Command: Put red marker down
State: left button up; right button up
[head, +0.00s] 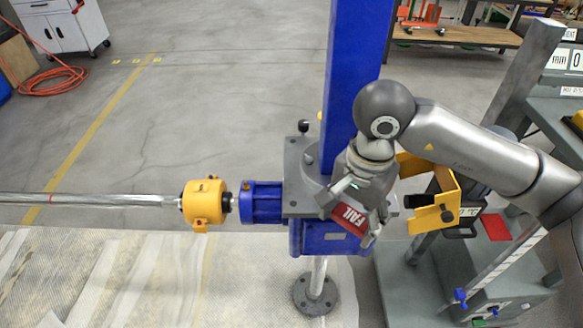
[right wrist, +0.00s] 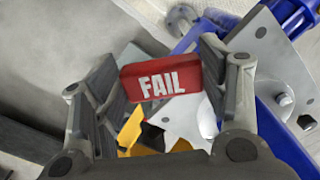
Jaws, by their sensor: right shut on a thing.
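The red marker (head: 349,217) is a small red block with FAIL in white letters. My right gripper (head: 357,212) is shut on it and holds it in front of the blue column, above the grey screw jack housing. In the right wrist view the marker (right wrist: 160,78) sits between the two fingers of the gripper (right wrist: 157,85), lettering towards the camera. I cannot tell its exact height above the parts below. My left gripper is not in view.
The grey jack plate (head: 297,165), blue gearbox (head: 262,202) and yellow coupling (head: 204,201) lie left of the gripper. A yellow bracket (head: 440,212) and a red flat piece (head: 495,227) are on the right, by a grey stand. A pale mat (head: 130,275) covers the front left floor.

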jog(key=a+r+m, duration=0.6)
jog(key=a+m, duration=0.2)
jog(key=a, duration=0.2)
jog(key=m+p, duration=0.2)
jog(key=p, duration=0.1)
send_over(287, 191)
jog(key=f, duration=0.8)
jog(key=shift+s+f, duration=0.2)
jog(key=shift+s, duration=0.1)
jog(key=shift+w+f, duration=0.25)
jog(key=shift+f, duration=0.25)
notch_tip(287, 191, down, 3)
jog(key=shift+r+p, duration=0.15)
jog(key=shift+p, duration=0.5)
jog(key=o, duration=0.6)
jog(key=shift+f+b, duration=0.2)
jog(key=shift+b, duration=0.1)
jog(key=o, duration=0.4)
jog(key=shift+o, duration=0.2)
jog(key=shift+r, duration=0.1)
